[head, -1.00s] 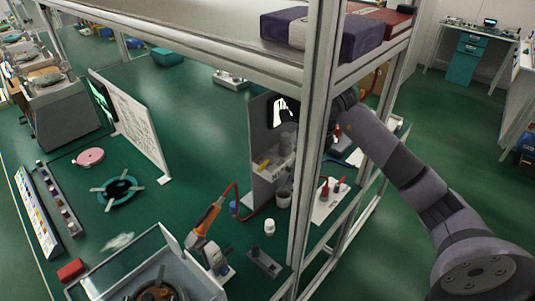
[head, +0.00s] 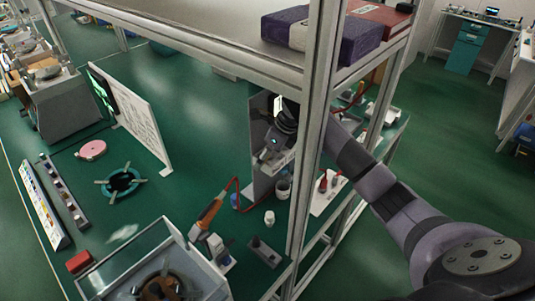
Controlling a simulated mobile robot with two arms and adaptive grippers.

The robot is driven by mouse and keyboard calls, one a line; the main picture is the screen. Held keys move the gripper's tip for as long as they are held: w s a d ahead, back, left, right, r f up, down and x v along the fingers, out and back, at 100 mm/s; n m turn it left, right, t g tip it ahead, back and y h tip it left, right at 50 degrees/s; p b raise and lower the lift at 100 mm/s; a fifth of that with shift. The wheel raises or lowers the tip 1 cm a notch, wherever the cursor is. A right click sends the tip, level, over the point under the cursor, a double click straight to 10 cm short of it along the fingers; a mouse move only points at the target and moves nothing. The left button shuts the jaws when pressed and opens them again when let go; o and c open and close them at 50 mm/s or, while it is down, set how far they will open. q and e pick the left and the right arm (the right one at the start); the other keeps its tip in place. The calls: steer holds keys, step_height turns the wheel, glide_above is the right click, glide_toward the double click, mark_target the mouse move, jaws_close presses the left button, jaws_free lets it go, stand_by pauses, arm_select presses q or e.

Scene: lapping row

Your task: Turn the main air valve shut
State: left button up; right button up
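The grey upright panel (head: 257,178) stands behind the front post of the rack, with a red air hose (head: 239,192) running from its foot. The valve's yellow lever, visible on this panel earlier, is now hidden behind my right gripper. My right gripper (head: 266,154) is in front of the panel, its arm reaching in from the right behind the post. Its fingertips point down and left over the lever's place; I cannot tell whether they touch it or whether they are open. My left gripper is not in view.
The metal rack post (head: 316,120) stands close in front of my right arm. An orange-handled tool (head: 210,212), a small white bottle (head: 269,217) and a white board with red-topped bottles (head: 326,196) are near the panel. A clear-walled box (head: 196,268) stands at the front.

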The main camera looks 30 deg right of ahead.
steer(key=c, duration=1)
steer(key=shift+s+d+f+n+y+b, duration=0.1)
steer(key=shift+d+n+y+b, duration=0.1)
steer(key=shift+n+b, duration=0.35)
steer(key=shift+d+f+n+y+b, duration=0.15)
steer(key=shift+n+b, duration=0.2)
steer(key=shift+b, duration=0.35)
steer(key=n+g+b, duration=0.1)
steer(key=n+b, duration=0.1)
steer(key=d+n+y+b, duration=0.1)
steer(key=n+b, duration=0.1)
steer(key=shift+s+g, duration=0.2)
steer(key=shift+g, duration=0.2)
steer(key=n+b, duration=0.1)
steer(key=n, duration=0.1)
steer(key=d+n+g+b, duration=0.1)
steer(key=n+b, duration=0.1)
steer(key=n, duration=0.1)
steer(key=shift+r+g+y, duration=0.15)
steer(key=shift+g+y, duration=0.1)
steer(key=shift+g, duration=0.05)
steer(key=n, duration=0.1)
steer(key=n+g+b, duration=0.1)
steer(key=n, duration=0.1)
steer(key=d+n, duration=0.1)
steer(key=shift+w+d+n+g, duration=0.1)
steer(key=shift+w+n+g, duration=0.2)
steer(key=shift+g, duration=0.1)
steer(key=shift+c, duration=0.2)
steer(key=shift+r, duration=0.1)
